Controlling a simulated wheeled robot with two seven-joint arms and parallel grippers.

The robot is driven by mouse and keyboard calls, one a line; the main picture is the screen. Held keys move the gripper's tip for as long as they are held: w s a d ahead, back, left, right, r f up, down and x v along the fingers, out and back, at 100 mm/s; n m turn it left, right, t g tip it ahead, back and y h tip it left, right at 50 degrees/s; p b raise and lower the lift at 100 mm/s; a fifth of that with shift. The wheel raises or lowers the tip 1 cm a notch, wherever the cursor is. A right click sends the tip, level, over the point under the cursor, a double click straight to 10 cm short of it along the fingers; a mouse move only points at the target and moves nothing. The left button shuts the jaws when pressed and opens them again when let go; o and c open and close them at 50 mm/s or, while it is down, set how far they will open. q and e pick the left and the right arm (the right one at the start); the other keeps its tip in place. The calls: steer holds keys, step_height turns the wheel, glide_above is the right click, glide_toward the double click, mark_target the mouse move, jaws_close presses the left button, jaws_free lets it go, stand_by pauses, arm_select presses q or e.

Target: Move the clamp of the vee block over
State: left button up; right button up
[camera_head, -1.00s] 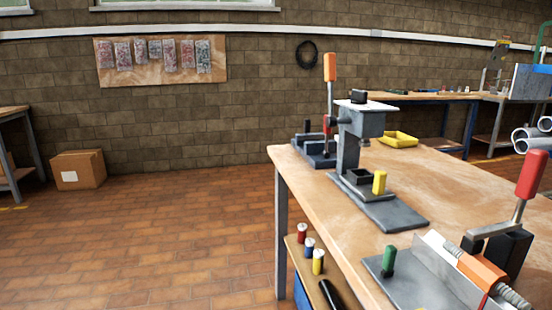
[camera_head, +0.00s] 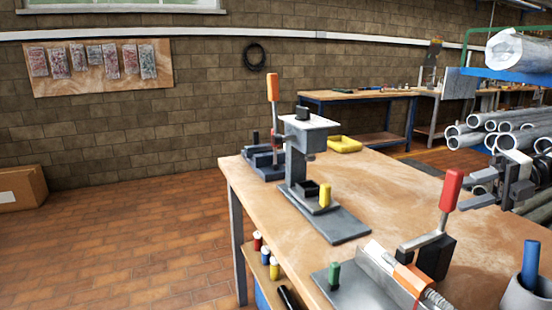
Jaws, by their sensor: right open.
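The vee block (camera_head: 378,268) is a pale metal trough on a grey base plate at the front of the workbench. Its clamp (camera_head: 434,257) has a black body and a lever with a red handle (camera_head: 451,189) that stands up, leaning a little right. An orange piece (camera_head: 411,280) and a threaded or coiled part lie at the trough, cut by the lower picture edge. My right gripper (camera_head: 474,190) is open and empty, just right of the red handle, its fingers pointing left. I cannot tell whether it touches the handle. My left gripper is not in view.
A press-like fixture with an orange-handled lever (camera_head: 273,88) and a yellow peg (camera_head: 325,196) stands farther back on the bench (camera_head: 400,185). A green peg (camera_head: 334,273) is left of the trough. A grey cup with a blue rod (camera_head: 530,262) stands at right. Pipes (camera_head: 500,125) are stacked behind.

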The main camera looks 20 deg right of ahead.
steer(key=shift+w+d+f, duration=0.1)
steer(key=shift+d+f, duration=0.05)
steer(key=shift+f, duration=0.4)
steer(key=shift+w+d+f, duration=0.1)
steer(key=shift+f, duration=0.45)
steer(key=shift+r, duration=0.1)
